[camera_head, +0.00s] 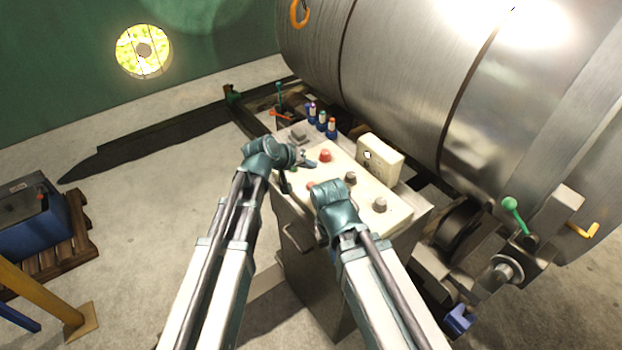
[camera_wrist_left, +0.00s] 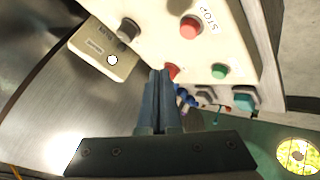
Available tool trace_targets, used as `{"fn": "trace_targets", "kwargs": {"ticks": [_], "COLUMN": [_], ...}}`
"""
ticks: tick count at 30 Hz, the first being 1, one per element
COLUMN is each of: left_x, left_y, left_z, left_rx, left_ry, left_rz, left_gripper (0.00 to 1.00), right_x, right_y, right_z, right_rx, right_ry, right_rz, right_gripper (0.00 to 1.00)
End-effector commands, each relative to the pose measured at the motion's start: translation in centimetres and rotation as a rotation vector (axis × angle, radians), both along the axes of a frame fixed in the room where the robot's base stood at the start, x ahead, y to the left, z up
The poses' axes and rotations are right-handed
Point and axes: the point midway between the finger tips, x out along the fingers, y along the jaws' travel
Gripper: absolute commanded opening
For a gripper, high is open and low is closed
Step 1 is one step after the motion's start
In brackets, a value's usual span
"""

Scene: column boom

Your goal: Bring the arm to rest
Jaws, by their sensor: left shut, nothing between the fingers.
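My left gripper (camera_head: 308,162) is over the far left part of a cream control panel (camera_head: 395,212). In the left wrist view, its two fingers (camera_wrist_left: 160,92) are shut together with nothing between them, and their tips appear close to a red button (camera_wrist_left: 172,71). I cannot tell whether they touch it. My right arm's wrist (camera_head: 336,203) is over the panel's near left edge. Its fingers are hidden or too unclear to read.
A red STOP button (camera_wrist_left: 190,27), a green button (camera_wrist_left: 219,71) and a dark knob (camera_wrist_left: 128,29) stand up from the panel. A small cream box (camera_head: 380,158) stands behind it. A large metal drum (camera_head: 400,75) fills the right. Open floor (camera_head: 165,195) lies left.

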Motion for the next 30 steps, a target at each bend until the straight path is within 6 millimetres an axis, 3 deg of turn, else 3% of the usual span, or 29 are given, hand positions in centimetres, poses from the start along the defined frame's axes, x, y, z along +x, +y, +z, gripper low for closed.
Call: {"fn": "trace_targets", "kwargs": {"ticks": [5,8,11,14,18,21,25,30], "left_x": [0.0,-1.3,-5.3,-11.1,-18.5,-22.3,-25.1,-25.9], "left_y": [0.0,-0.3,-0.8,-0.6,1.4,3.2,4.9,5.5], "left_z": [0.0,-0.5,-2.1,-4.3,-6.2,-6.6,-6.6,-6.5], "left_rx": [0.000,0.027,0.120,0.270,0.486,0.613,0.715,0.750], "left_ry": [0.001,0.021,0.090,0.197,0.349,0.435,0.505,0.530], "left_rz": [-0.001,-0.023,-0.094,-0.187,-0.284,-0.320,-0.337,-0.339], "left_gripper": [0.00,0.00,0.00,0.00,0.00,0.00,0.00,0.00], "right_x": [0.0,0.0,0.0,0.0,0.0,0.0,0.0,0.0], "right_y": [0.0,0.0,0.0,0.0,0.0,0.0,0.0,0.0], "right_z": [0.0,0.0,0.0,0.0,0.0,0.0,0.0,0.0], "right_rx": [0.000,0.000,0.000,0.000,0.000,0.000,0.000,0.000], "right_ry": [0.000,0.000,0.000,0.000,0.000,0.000,0.000,0.000], "right_rz": [0.000,0.000,0.000,0.000,0.000,0.000,0.000,0.000], "right_gripper": [0.00,0.00,0.00,0.00,0.00,0.00,0.00,0.00]}}
